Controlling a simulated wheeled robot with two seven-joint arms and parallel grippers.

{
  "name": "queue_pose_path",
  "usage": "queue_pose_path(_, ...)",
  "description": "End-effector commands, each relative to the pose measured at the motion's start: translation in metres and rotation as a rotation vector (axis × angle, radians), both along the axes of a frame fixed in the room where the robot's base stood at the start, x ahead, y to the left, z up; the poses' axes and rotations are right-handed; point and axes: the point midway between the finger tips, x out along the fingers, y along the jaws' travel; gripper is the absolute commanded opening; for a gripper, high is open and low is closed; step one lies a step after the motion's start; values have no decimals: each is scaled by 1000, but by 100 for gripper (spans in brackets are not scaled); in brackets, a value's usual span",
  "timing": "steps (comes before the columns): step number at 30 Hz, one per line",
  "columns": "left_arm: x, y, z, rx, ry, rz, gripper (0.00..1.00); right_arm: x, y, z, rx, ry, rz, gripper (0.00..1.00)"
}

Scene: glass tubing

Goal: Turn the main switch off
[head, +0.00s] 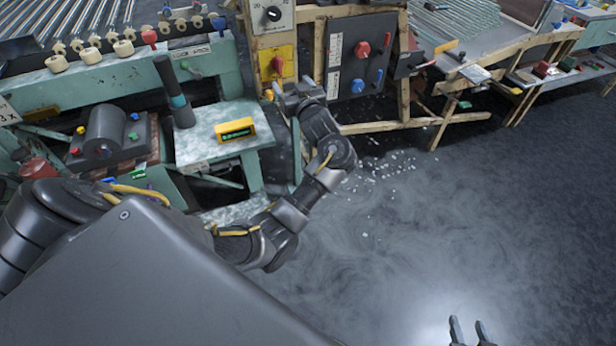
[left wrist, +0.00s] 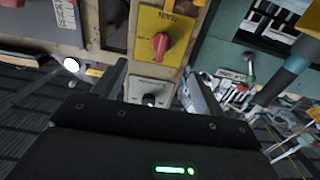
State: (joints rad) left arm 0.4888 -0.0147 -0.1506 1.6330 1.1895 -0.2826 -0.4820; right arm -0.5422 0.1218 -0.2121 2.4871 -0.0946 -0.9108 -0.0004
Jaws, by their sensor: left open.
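The main switch is a red rotary knob (head: 277,64) on a yellow plate (head: 264,53), fixed to a post. In the left wrist view the red knob (left wrist: 160,43) stands out from the yellow plate (left wrist: 176,22), whose label reads MAIN upside down. The handle looks lengthwise along the post. My left gripper (head: 283,92) is just below the plate in the head view. In the left wrist view its open fingers (left wrist: 157,72) flank the post, apart from the knob, with nothing between them touching. My right gripper (head: 470,330) is low at the right, its fingers apart and empty.
A black dial (head: 273,14) on a pale plate sits above the switch. A dark panel (head: 347,60) with red and blue knobs stands to the right. The floor (head: 430,210) is open, with glass bits.

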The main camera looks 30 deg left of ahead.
Motion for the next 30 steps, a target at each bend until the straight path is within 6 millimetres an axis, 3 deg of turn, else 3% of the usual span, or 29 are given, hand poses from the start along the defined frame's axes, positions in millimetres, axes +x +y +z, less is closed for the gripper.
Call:
queue_pose_path(2, -10, -15, 1, -5, -2, -2, 71, 0, 0, 3, 0, 0, 0, 36)
queue_pose_path(4, -8, -18, -10, 16, 39, -22, 71, 0, 0, 9, 0, 0, 0, 36)
queue_pose_path(17, 5, -42, -98, 89, 257, -197, 71, 0, 0, 33, 0, 0, 0, 36)
queue_pose_path(30, -12, -64, -188, 97, 448, -354, 71, 0, 0, 53, 0, 0, 0, 36)
